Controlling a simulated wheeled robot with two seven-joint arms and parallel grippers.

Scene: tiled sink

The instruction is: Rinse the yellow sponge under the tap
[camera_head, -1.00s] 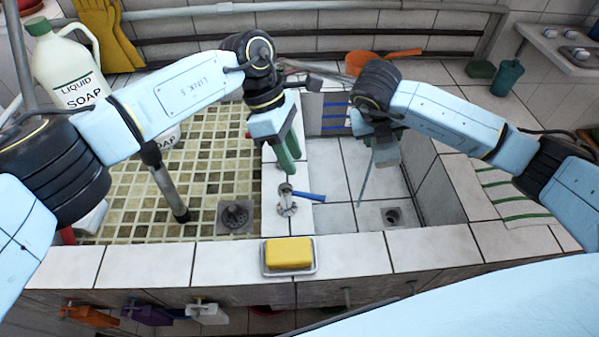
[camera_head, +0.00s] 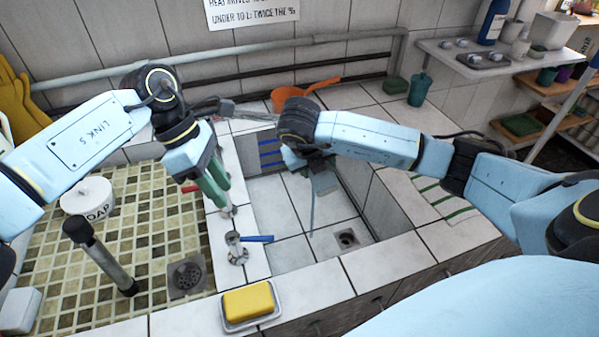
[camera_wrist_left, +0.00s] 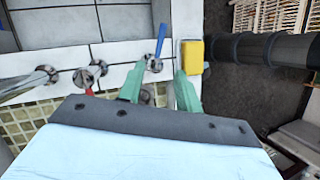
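The yellow sponge (camera_head: 247,300) lies in a white dish (camera_head: 262,322) on the tiled front ledge. The left wrist view also shows the sponge (camera_wrist_left: 192,56), just past the right fingertip. My left gripper (camera_head: 226,205) hangs above the divider between the basins, behind the blue-levered tap valve (camera_head: 237,250). Its green fingers are apart and empty. A red lever (camera_head: 190,188) is beside them. My right gripper (camera_head: 322,180) is over the right basin; its fingers are mostly hidden. A thin pale vertical strip (camera_head: 312,210) shows below it; I cannot tell whether it is water.
The right basin has a drain (camera_head: 347,239). The left basin holds a soap tub (camera_head: 88,196), a dark standing pipe (camera_head: 103,260) and a drain (camera_head: 187,277). An orange scoop (camera_head: 300,92) and a green cup (camera_head: 420,89) are at the back. The right counter is mostly clear.

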